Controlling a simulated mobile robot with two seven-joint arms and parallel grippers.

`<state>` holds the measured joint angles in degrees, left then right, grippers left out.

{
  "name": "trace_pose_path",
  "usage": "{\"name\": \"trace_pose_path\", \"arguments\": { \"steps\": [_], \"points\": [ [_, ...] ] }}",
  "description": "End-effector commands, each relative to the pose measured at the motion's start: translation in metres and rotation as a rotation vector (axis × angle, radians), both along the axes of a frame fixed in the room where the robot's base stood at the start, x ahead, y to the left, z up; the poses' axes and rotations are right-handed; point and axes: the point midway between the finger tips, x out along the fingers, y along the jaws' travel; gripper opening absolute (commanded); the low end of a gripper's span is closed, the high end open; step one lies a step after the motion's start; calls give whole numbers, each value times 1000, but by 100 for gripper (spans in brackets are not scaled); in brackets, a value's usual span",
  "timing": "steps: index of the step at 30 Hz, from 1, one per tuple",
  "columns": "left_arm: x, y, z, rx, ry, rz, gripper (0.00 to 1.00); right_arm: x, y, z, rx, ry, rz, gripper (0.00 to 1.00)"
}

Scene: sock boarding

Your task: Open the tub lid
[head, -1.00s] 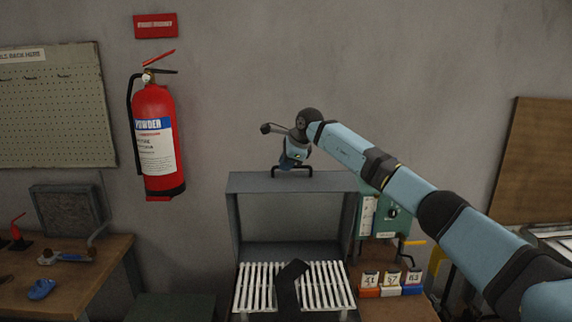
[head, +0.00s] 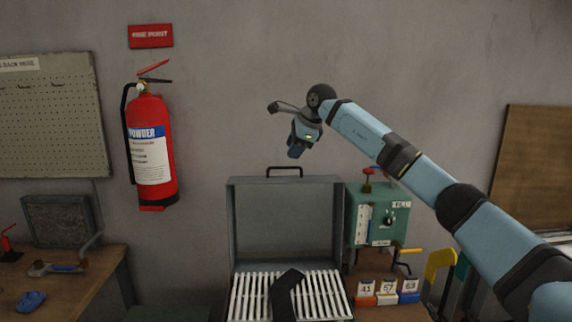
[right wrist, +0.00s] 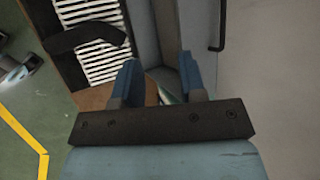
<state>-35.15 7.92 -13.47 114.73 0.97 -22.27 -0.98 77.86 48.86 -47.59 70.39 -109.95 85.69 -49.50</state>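The grey tub's lid (head: 285,220) stands raised and upright at the back of the tub, its inner face toward me. Its dark handle (head: 284,170) is on the top edge and also shows in the right wrist view (right wrist: 220,25). My right gripper (head: 296,150) hangs above and to the right of the handle, apart from it. In the right wrist view its two blue fingers (right wrist: 160,63) are spread with nothing held between them. My left gripper is in neither view.
A white slatted rack (head: 322,293) with a black sock-like strip (head: 285,293) over it lies before the lid. A green control box (head: 376,215) stands close on the right, with numbered blocks (head: 387,298) below. A fire extinguisher (head: 150,150) hangs left.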

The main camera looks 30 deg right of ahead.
Motion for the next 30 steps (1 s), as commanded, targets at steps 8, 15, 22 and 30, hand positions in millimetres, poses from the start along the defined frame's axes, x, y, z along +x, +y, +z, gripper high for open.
{"name": "trace_pose_path", "arguments": {
  "steps": [8, 15, 22, 30],
  "points": [
    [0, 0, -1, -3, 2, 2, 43, -18, -5, 30, 1, 0, -1, 38],
    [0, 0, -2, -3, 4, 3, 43, -20, -5, 33, 1, 0, -1, 38],
    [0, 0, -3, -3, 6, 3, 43, -20, -5, 32, 0, 0, 0, 38],
    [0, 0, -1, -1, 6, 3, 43, -15, 15, 17, 46, 2, 28, 38]
  ]
}}
